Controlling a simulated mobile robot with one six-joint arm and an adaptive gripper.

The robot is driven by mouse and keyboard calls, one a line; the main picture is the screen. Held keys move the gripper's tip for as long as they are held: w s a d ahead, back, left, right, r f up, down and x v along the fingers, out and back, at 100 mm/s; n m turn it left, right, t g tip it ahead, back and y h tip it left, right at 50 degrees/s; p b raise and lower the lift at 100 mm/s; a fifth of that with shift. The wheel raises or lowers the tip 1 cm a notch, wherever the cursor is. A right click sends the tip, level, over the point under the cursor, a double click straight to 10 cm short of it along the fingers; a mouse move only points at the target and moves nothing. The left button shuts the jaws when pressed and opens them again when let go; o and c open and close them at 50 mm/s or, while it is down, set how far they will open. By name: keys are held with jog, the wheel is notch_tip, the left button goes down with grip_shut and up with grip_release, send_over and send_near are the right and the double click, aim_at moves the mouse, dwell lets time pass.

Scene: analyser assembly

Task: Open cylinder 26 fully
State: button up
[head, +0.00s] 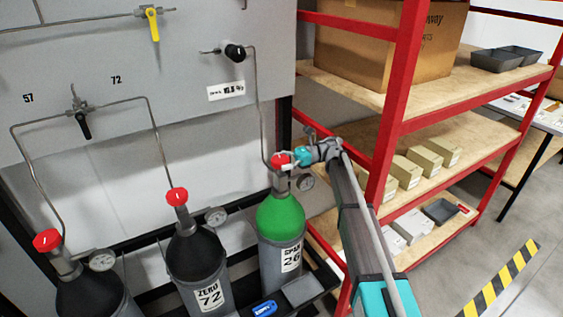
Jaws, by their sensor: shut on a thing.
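Cylinder 26 (280,222) has a green shoulder and a grey body with a label reading "SPAN 26". It stands upright at the right end of the cylinder row. Its red valve handwheel (279,160) is on top, partly covered by my gripper (289,162). My gripper reaches in from the right and is shut on the red handwheel. The fingertips are small in the view and partly hidden. A pressure gauge (306,182) sits just right of the valve. How far the valve is turned cannot be seen.
Cylinder 72 (195,258) and another dark cylinder (92,290) stand to the left, with red handwheels and gauges. Thin pipes rise to a grey panel (110,95). A red-framed shelf (400,90) with boxes stands close on the right. A blue object (264,308) lies by the cylinder bases.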

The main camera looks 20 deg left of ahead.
jog(key=shift+w+a, duration=0.1)
dwell(0.3)
jog(key=o, duration=0.9)
jog(key=shift+o, duration=0.2)
jog(key=shift+m+t+y, duration=0.3)
jog(key=shift+s+m+t+y, duration=0.15)
jog(key=shift+m+t+y, duration=0.4)
jog(key=shift+t, duration=0.25)
jog(key=shift+s+m+t+y, duration=0.15)
jog(key=shift+m+t+y, duration=0.3)
jog(key=shift+m+t, duration=0.3)
jog(key=shift+s+m+t+y, duration=0.1)
jog(key=shift+m+t+y, duration=0.4)
jog(key=shift+m+t, duration=1.35)
jog(key=shift+m+t+y, duration=0.5)
jog(key=shift+m+t, duration=0.45)
jog(key=shift+t, duration=1.65)
jog(key=shift+m+t+h, duration=0.55)
jog(key=shift+m+t, duration=0.75)
jog(key=shift+t, duration=0.65)
jog(key=shift+m+t+h, duration=0.55)
jog(key=shift+m+t, duration=0.75)
jog(key=shift+t, duration=0.65)
jog(key=shift+m+t+h, duration=2.2)
jog(key=shift+m+t, duration=0.1)
jog(key=shift+t, duration=0.5)
